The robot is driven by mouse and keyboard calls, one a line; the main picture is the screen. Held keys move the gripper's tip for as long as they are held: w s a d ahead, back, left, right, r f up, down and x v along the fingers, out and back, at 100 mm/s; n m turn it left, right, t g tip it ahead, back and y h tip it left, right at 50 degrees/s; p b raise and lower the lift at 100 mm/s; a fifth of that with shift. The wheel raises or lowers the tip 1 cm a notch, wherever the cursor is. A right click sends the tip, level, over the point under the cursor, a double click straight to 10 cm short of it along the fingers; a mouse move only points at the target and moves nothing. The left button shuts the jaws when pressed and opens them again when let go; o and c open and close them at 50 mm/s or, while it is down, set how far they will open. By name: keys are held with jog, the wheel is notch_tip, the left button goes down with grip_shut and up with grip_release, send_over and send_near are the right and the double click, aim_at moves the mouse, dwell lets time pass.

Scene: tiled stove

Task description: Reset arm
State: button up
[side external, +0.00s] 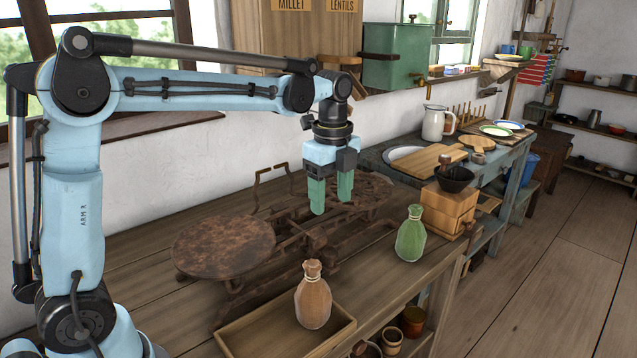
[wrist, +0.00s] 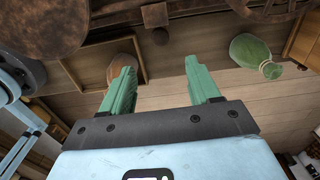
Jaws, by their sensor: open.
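My gripper (side external: 331,192) is open and empty, fingers pointing down above the rusty balance scale (side external: 300,235). Its two green fingers also show in the wrist view (wrist: 160,80), with a clear gap between them. The scale has a left pan (side external: 222,245) and a right pan (side external: 372,188); both look bare. A green sack (side external: 411,236) stands on the table to the right of the scale. In the wrist view, a finger partly hides the brown sack (wrist: 122,66).
A wooden box (side external: 447,208) with a dark bowl (side external: 455,178) stands at the table's right end. Behind it is a blue counter with a white jug (side external: 434,122) and a cutting board (side external: 427,158). A green tank (side external: 392,55) hangs on the wall. Pots sit on a shelf below the table.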

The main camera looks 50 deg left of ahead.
notch_tip(320, 180, down, 12)
jog(key=shift+f, duration=0.25)
jog(key=shift+r+m, duration=0.1)
jog(key=shift+m, duration=0.4)
jog(key=shift+r+m, duration=0.3)
jog(key=shift+r, duration=0.1)
notch_tip(320, 180, up, 11)
jog(key=n, duration=0.5)
send_over(330, 251)
jog(key=shift+f, duration=3.5)
jog(key=shift+r, duration=0.1)
